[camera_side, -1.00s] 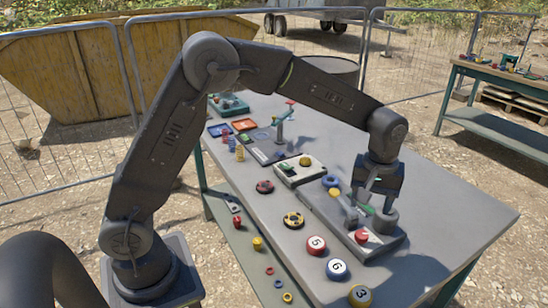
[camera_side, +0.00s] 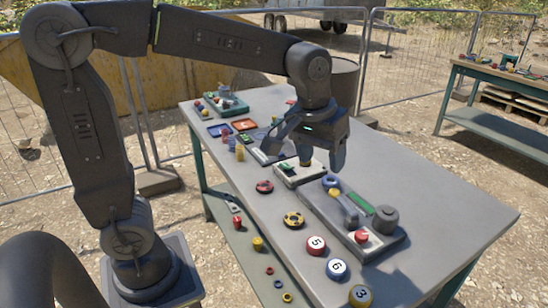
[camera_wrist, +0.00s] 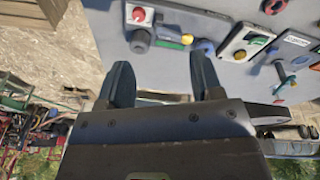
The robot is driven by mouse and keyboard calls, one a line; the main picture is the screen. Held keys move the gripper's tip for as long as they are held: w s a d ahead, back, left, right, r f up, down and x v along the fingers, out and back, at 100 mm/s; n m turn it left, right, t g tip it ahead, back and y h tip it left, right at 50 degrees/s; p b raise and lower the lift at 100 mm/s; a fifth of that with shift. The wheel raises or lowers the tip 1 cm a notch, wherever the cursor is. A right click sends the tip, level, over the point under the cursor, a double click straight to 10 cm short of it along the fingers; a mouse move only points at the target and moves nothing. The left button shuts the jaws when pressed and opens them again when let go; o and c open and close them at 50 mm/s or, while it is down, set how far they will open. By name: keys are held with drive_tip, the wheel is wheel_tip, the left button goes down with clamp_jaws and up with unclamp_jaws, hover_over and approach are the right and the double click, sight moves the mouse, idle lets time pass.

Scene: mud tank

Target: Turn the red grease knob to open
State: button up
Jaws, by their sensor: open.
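The red knob (camera_side: 361,236) sits on a white plate at the near end of a long grey panel (camera_side: 335,213) on the table. It also shows near the top of the wrist view (camera_wrist: 137,13), with a dark grey round knob (camera_wrist: 140,40) beside it. My gripper (camera_side: 303,158) is open and hangs above the table, up and left of the red knob in the side view and clear of it. In the wrist view both fingers of my gripper (camera_wrist: 160,70) stand apart with nothing between them. The red knob is in plain sight; which way it is turned is too small to tell.
The panel also carries a grey cylinder (camera_side: 385,219), a lever and a blue knob (camera_side: 330,182). A smaller panel with a yellow knob stands behind it. Numbered round pieces (camera_side: 337,269) lie along the near table edge. The right side of the table is clear.

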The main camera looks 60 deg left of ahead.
drive_tip(key=s+a+m+t, duration=0.1)
drive_tip(key=s+a+m, duration=0.1)
drive_tip(key=s, duration=0.6)
drive_tip(key=shift+s+a+r+t, duration=0.2)
drive_tip(key=shift+s+r+t, duration=0.1)
drive_tip(key=shift+r+t, duration=0.1)
drive_tip(key=shift+s+f, duration=0.1)
drive_tip(key=s+a+f+m+t, duration=0.1)
drive_tip(key=s+f+m, duration=0.1)
drive_tip(key=s, duration=0.3)
drive_tip(key=shift+s, duration=0.4)
drive_tip(key=shift+f, duration=0.1)
